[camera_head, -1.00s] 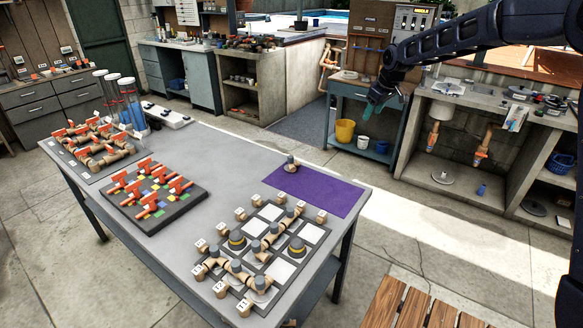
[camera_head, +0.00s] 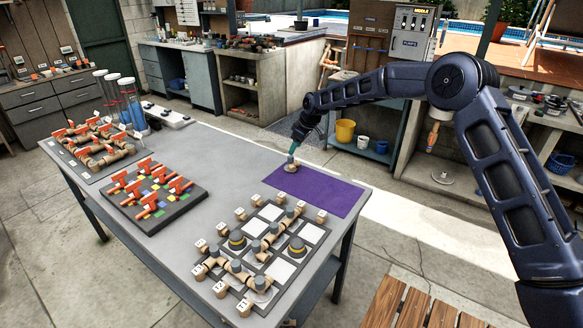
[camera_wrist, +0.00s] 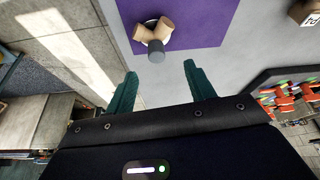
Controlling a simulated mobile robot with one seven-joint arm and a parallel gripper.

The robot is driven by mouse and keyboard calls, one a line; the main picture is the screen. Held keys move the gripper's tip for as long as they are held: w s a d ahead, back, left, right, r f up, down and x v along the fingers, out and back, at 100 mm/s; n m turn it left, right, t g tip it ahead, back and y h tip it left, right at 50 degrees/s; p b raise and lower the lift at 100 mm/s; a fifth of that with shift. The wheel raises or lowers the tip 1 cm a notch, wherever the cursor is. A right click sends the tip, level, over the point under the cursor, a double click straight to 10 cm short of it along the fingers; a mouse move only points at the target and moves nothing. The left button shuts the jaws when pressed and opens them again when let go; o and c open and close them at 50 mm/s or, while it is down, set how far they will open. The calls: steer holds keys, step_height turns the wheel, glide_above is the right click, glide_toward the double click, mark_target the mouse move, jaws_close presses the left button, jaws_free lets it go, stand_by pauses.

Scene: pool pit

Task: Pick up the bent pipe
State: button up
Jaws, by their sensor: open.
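The bent pipe (camera_head: 291,167) is a short tan elbow with a grey end and a pale base. It sits at the far left end of the purple mat (camera_head: 320,194) on the grey table. In the wrist view the bent pipe (camera_wrist: 154,33) lies ahead of the fingertips, roughly centred between them, with a gap. My gripper (camera_head: 294,150) is right by the pipe in the head view and partly hides it. In the wrist view my gripper (camera_wrist: 159,72) has its two green fingers spread wide and nothing between them.
A grid board (camera_head: 283,271) with several pipe pieces and caps stands at the table's near end. A dark board (camera_head: 160,212) with orange-handled pieces lies left of it. Clear tubes (camera_head: 128,100) stand at the far left. The rest of the mat is clear.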

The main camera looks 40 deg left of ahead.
mark_target(292, 157)
steer(key=x, duration=0.4)
steer(key=shift+f, duration=0.25)
steer(key=shift+w+x, duration=0.2)
steer(key=shift+x, duration=2.55)
jaws_close()
